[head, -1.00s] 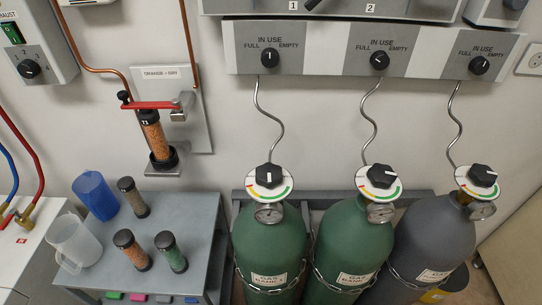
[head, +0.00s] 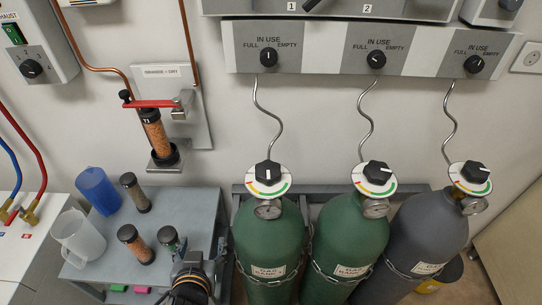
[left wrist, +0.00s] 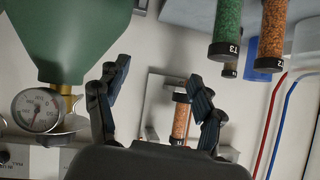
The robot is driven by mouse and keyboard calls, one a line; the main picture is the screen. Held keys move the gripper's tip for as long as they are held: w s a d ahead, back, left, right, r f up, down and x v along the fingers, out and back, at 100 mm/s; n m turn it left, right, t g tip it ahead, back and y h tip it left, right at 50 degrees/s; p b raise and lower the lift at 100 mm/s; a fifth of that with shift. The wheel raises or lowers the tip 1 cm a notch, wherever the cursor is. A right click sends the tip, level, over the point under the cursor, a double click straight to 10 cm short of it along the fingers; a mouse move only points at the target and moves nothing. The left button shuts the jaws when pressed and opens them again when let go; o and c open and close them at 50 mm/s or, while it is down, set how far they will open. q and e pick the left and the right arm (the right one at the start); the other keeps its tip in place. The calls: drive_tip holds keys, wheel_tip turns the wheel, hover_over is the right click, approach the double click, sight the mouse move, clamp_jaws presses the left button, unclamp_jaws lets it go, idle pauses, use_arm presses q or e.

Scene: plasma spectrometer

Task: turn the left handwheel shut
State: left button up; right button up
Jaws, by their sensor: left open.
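The left handwheel (head: 268,171) is a black knob with a white mark, over a white dial with coloured bands. It sits on top of the left green gas cylinder (head: 268,235), above a round gauge (head: 268,209). In the left wrist view a green cylinder (left wrist: 75,35) and its gauge (left wrist: 38,110) show upside down at the left; no handwheel can be made out there. My left gripper (head: 192,262) is low in the head view, left of the cylinder and apart from the handwheel. Its fingers (left wrist: 158,95) are spread and empty in the left wrist view. My right gripper is not in view.
A second green cylinder (head: 348,240) and a grey cylinder (head: 428,235) stand to the right, with similar handwheels. A grey cart (head: 190,215) with jugs and several sample tubes is at the left. A red-handled tube holder (head: 160,104) is on the wall.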

use_arm(q)
drive_tip(key=w+d+r+t+h, duration=0.2)
drive_tip(key=w+d+r+t, duration=0.15)
drive_tip(key=d+r, duration=0.35)
drive_tip(key=m+t+h, duration=0.2)
drive_tip(key=t+h, duration=0.1)
approach(271, 162)
drive_tip(key=shift+y, duration=0.3)
drive_tip(key=w+p, duration=0.1)
drive_tip(key=w, duration=0.2)
drive_tip(key=w+d+p, duration=0.1)
drive_tip(key=w+p, duration=0.1)
drive_tip(key=w, duration=0.2)
drive_tip(key=w+d+f+p, duration=0.1)
drive_tip(key=w, duration=0.3)
drive_tip(key=shift+w, duration=0.25)
drive_tip(key=c, duration=1)
drive_tip(key=shift+c, duration=0.4)
drive_tip(key=shift+f, duration=0.1)
drive_tip(key=shift+c, duration=0.7)
